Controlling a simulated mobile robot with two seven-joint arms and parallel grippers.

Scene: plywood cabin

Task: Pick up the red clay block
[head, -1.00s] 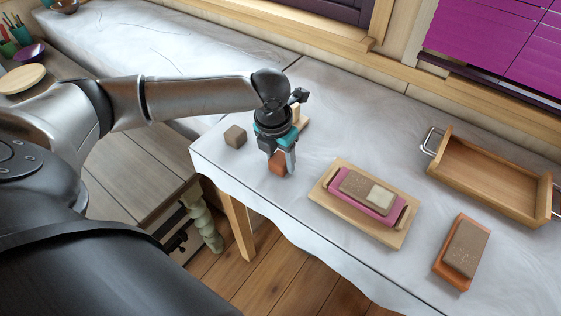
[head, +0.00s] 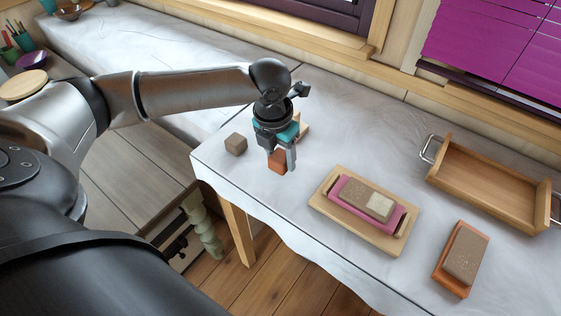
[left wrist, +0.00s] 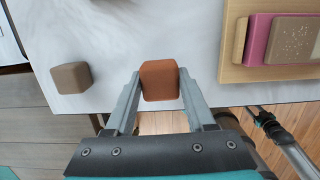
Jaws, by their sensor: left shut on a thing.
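The red clay block (head: 278,161) is a small reddish-orange block. My left gripper (head: 281,163) is shut on it, with a finger on each side, near the table's front left corner. The block appears a little above the white tabletop; the exact gap is hard to tell. In the left wrist view the block (left wrist: 160,80) sits between the tips of my left gripper (left wrist: 158,90). My right gripper does not show in the head view. A teal and dark part (left wrist: 272,128) at the lower right of the left wrist view may belong to my right arm.
A grey-brown block (head: 236,144) stands left of my left gripper. A wooden board (head: 322,204) with a pink tray and blocks lies to the right. Beyond are a wooden tray with metal handles (head: 490,182) and a brown block on an orange base (head: 464,254).

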